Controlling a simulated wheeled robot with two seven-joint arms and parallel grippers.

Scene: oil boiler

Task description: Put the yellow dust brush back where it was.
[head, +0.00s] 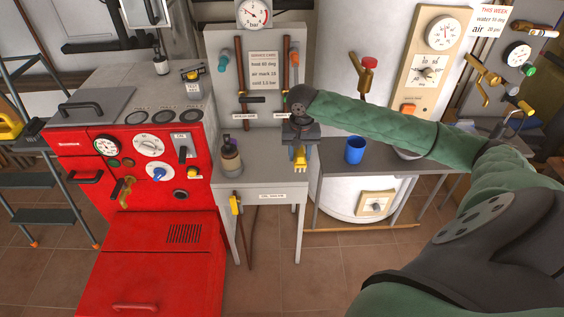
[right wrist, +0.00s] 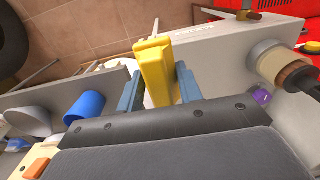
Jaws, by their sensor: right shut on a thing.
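My right gripper (head: 300,150) is over the right part of the small grey table in the head view, below the gauge board. It is shut on a yellow thing, seemingly the yellow dust brush (head: 300,160). In the right wrist view the brush (right wrist: 152,62) shows as a yellow block between the two blue-grey fingers (right wrist: 159,88); its far end is hidden. It is over or near the table's front edge; I cannot tell whether it touches. My left gripper is out of view.
A jar (head: 230,160) stands at the left of the grey table (head: 258,180). A blue cup (head: 355,150) stands on the bench to the right. A yellow-handled thing (head: 235,204) hangs at the table's front left. The red boiler (head: 165,250) stands left.

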